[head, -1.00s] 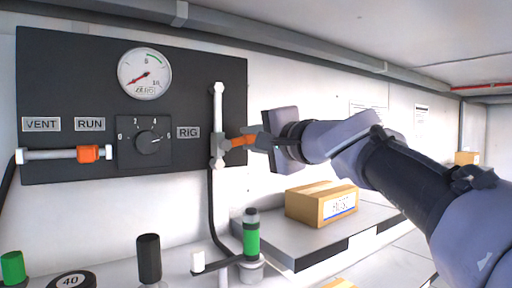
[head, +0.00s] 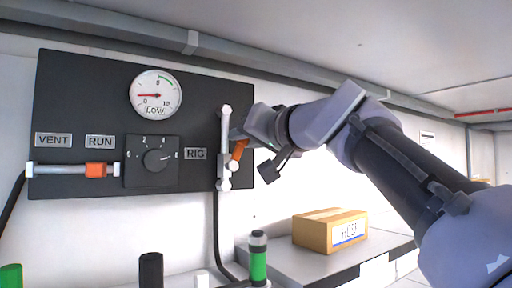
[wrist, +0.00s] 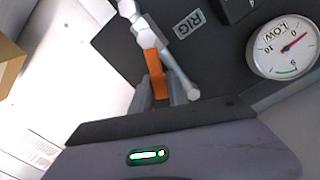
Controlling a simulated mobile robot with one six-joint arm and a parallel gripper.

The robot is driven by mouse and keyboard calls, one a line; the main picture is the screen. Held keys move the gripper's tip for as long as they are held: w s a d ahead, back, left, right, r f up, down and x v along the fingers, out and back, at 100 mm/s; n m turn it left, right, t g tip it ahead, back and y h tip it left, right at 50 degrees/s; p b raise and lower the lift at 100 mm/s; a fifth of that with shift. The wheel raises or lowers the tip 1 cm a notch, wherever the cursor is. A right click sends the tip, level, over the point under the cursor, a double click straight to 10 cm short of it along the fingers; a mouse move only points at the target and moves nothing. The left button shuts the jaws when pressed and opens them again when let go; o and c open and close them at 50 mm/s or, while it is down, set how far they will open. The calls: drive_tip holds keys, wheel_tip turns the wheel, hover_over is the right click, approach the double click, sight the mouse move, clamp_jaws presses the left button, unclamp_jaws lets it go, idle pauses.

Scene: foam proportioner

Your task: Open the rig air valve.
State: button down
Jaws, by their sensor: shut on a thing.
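The rig valve's orange handle (head: 238,150) is on the white vertical pipe (head: 225,125) at the right end of the black panel, beside the RIG label (head: 196,154). It slants up and to the right from its pivot in the head view. My gripper (head: 240,139) is shut on it from the right, and partly hides its outer end. In the wrist view the orange handle (wrist: 157,73) runs between the two fingers of my gripper (wrist: 161,92). It lies at an angle to the pipe (wrist: 180,75). The gauge (head: 157,95) reads LOW, its needle just above 0.
A second orange handle (head: 97,169) is on a horizontal pipe below the VENT and RUN labels. A knob (head: 158,160) sits mid-panel. A cardboard box (head: 330,230) stands on the shelf below my arm, and a green-banded bottle (head: 258,262) stands nearby.

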drive_tip(key=shift+s+a+r+n+b, duration=0.1)
drive_tip(key=shift+s+a+n+b, duration=0.2)
drive_tip(key=shift+n, duration=0.55)
drive_tip(key=shift+s+a+r+n+b, duration=0.15)
drive_tip(key=shift+a+n, duration=0.25)
drive_tip(key=shift+n, duration=0.4)
drive_tip(key=shift+s+a+n+b, duration=0.1)
drive_tip(key=shift+s+a+n, duration=0.2)
drive_tip(key=shift+n, duration=0.55)
drive_tip(key=shift+a, duration=0.1)
drive_tip(key=c, duration=1.3)
unclamp_jaws()
drive_tip(key=shift+w, duration=0.1)
